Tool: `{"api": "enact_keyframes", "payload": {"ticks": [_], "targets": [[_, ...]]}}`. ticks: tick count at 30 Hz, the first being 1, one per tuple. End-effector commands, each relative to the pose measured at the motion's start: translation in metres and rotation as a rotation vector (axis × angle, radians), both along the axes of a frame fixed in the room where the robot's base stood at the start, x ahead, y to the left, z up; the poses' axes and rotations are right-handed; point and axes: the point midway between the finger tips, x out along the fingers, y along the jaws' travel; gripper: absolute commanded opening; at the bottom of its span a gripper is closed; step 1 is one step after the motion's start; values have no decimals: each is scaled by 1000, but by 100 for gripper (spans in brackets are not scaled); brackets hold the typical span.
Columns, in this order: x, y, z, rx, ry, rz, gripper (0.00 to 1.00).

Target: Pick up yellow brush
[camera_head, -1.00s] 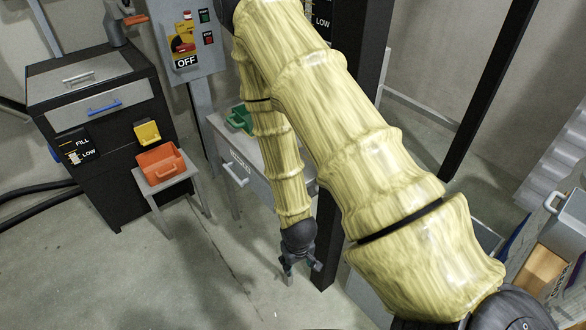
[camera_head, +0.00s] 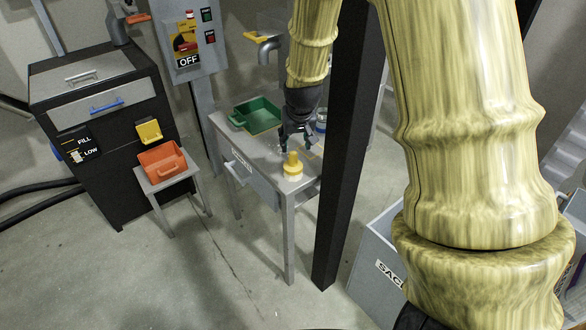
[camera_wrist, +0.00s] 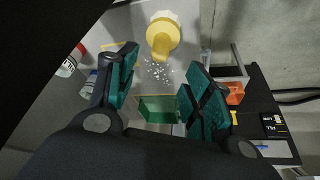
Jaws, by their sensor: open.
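The yellow brush (camera_head: 292,167) stands upright on the front corner of the grey table (camera_head: 273,167), with a round knob handle and a pale base. In the wrist view the yellow brush (camera_wrist: 163,36) is at the top centre, beyond the fingertips. My gripper (camera_head: 296,140) hangs just behind and above the brush, pointing down. In the wrist view my gripper (camera_wrist: 155,85) shows two teal fingers spread apart with nothing between them. Small white bits (camera_wrist: 157,71) lie on the table near the brush.
A green tray (camera_head: 257,116) sits on the table behind the brush. A dark post (camera_head: 342,150) stands close to the table's right side. An orange bin (camera_head: 162,162) rests on a small stand to the left. Cans (camera_wrist: 68,66) show at the wrist view's left.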

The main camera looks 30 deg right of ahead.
Motion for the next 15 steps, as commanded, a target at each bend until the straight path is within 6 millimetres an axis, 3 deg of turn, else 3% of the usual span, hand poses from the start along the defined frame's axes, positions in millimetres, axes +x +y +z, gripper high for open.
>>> {"api": "enact_keyframes", "payload": {"ticks": [15], "targets": [[18,-8,-44,1,-1,-1,51]]}}
